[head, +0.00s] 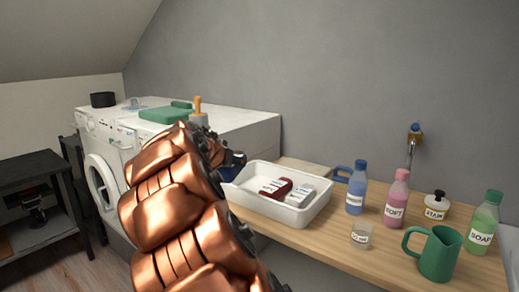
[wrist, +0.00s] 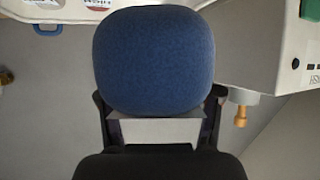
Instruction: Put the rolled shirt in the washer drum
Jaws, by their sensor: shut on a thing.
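The rolled shirt (wrist: 153,60) is a blue, rounded bundle that fills the upper middle of the wrist view. My gripper (wrist: 158,105) is shut on it, with a dark finger on each side. In the head view a dark blue part of the shirt (head: 236,168) shows beyond my copper arm, near the white tray's left end; my arm hides most of the gripper. The washer's round white-rimmed front (head: 102,184) is at the left in the head view, seen at a slant. I cannot tell how its door stands, and the drum inside is not clear.
The white tray (head: 310,213) holds small packs on the wooden counter (head: 300,240). Bottles, a green jug (head: 436,254) and a small cup (head: 361,236) stand to its right. A green folded cloth (head: 165,113) lies on the machine tops. A black side table (head: 30,170) is far left.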

